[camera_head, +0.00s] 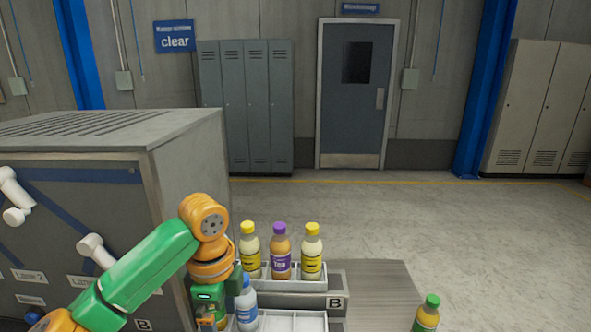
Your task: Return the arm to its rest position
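My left arm, green and orange, comes in from the lower left. Its gripper (217,316) points down at the bottom edge of the picture, left of a blue-capped bottle (247,309). The fingertips are cut off or hidden, so I cannot tell whether they are open or whether they touch the bottle. My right arm and gripper are not in view.
A green-capped bottle (427,316) is at lower right. A large grey machine (190,160) stands left. The floor beyond is clear.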

